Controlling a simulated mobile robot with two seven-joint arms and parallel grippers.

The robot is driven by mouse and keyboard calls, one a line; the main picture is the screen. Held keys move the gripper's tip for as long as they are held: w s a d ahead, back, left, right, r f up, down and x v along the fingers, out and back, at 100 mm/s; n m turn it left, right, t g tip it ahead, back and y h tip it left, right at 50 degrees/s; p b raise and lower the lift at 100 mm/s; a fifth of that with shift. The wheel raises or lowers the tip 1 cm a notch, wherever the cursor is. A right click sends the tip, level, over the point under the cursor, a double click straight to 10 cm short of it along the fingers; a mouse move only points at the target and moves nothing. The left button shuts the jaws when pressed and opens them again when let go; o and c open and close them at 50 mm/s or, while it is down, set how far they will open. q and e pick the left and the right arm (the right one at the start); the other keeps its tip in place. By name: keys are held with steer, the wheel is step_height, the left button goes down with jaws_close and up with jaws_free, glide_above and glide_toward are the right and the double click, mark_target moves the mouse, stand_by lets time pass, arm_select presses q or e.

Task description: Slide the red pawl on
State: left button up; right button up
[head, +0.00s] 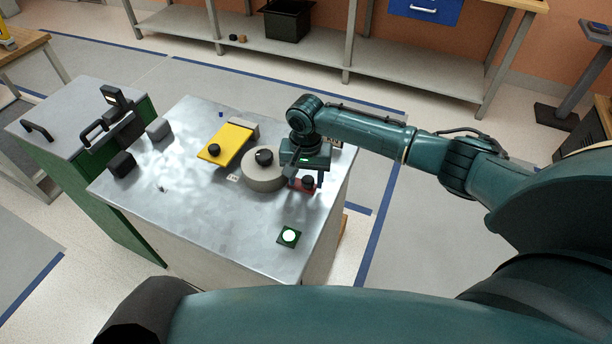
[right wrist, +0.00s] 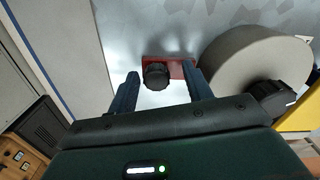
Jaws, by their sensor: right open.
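The red pawl (head: 296,189) lies on the metal bench top (head: 215,225), right beside a grey round drum, with a black knob on it. In the right wrist view the red pawl (right wrist: 181,67) shows behind its black knob (right wrist: 156,76). My right gripper (head: 306,177) is over the pawl, pointing down. In the right wrist view the right gripper (right wrist: 163,84) is open, one finger on each side of the knob, with gaps seen on both sides. The left gripper is not in view.
The grey drum (head: 262,176) with a black knob stands close to the right gripper. A yellow plate (head: 233,140) with a black knob lies behind it. A green pad with a white disc (head: 289,236) is near the front edge. The bench's front left is mostly clear.

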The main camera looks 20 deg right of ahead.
mark_target(306, 180)
step_height(306, 180, up, 13)
stand_by(0.5)
stand_by(0.4)
